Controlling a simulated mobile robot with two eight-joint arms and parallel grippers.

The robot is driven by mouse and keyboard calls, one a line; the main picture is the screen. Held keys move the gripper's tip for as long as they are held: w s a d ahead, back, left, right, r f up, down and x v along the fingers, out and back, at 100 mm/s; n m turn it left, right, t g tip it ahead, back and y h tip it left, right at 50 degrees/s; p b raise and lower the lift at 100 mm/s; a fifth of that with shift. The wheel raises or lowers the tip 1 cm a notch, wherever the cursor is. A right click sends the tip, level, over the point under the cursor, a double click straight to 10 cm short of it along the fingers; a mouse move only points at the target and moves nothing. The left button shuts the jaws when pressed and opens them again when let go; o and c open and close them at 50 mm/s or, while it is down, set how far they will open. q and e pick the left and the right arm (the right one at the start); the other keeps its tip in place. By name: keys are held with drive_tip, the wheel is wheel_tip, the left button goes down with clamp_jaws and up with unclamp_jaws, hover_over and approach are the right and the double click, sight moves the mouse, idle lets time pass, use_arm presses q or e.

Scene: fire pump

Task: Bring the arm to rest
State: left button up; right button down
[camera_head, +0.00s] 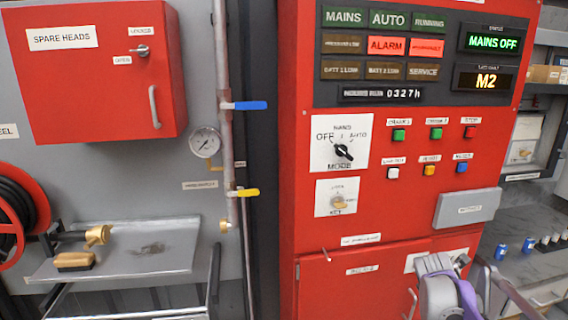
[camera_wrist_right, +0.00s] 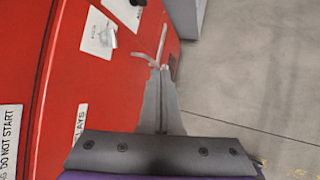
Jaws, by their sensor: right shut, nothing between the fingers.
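My right gripper (camera_head: 440,264) is at the lower right of the head view, in front of the lower part of the red pump control panel (camera_head: 400,215). In the right wrist view its fingers (camera_wrist_right: 159,70) are together with nothing between them. Thin pale handle-like bars show just past the fingertips; I cannot tell whether they touch. On the panel, the black mode knob (camera_head: 343,151) sits above a smaller key switch (camera_head: 338,202). My left gripper is in neither view.
A grey box (camera_head: 466,208) juts from the panel near my right gripper. A shelf with blue items (camera_head: 501,251) is at the right. A red spare heads cabinet (camera_head: 95,85), pipe valves and a metal tray (camera_head: 125,262) are at the left. Open floor (camera_wrist_right: 250,80) lies beside the panel.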

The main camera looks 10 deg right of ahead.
drive_tip(key=s+a+r+m+y+p, duration=0.2)
drive_tip(key=s+a+m, duration=0.35)
drive_tip(key=a, duration=0.55)
drive_tip(key=s+a+f+m+y+p, duration=0.2)
drive_tip(key=s+a+m, duration=0.4)
drive_tip(key=s+a, duration=0.3)
drive_tip(key=s+a+f+m+y+p, duration=0.2)
drive_tip(key=s+a+m, duration=0.5)
drive_tip(key=s, duration=0.6)
drive_tip(key=shift+a+f, duration=0.45)
drive_tip(key=shift+a, duration=0.7)
drive_tip(key=shift+m, duration=0.25)
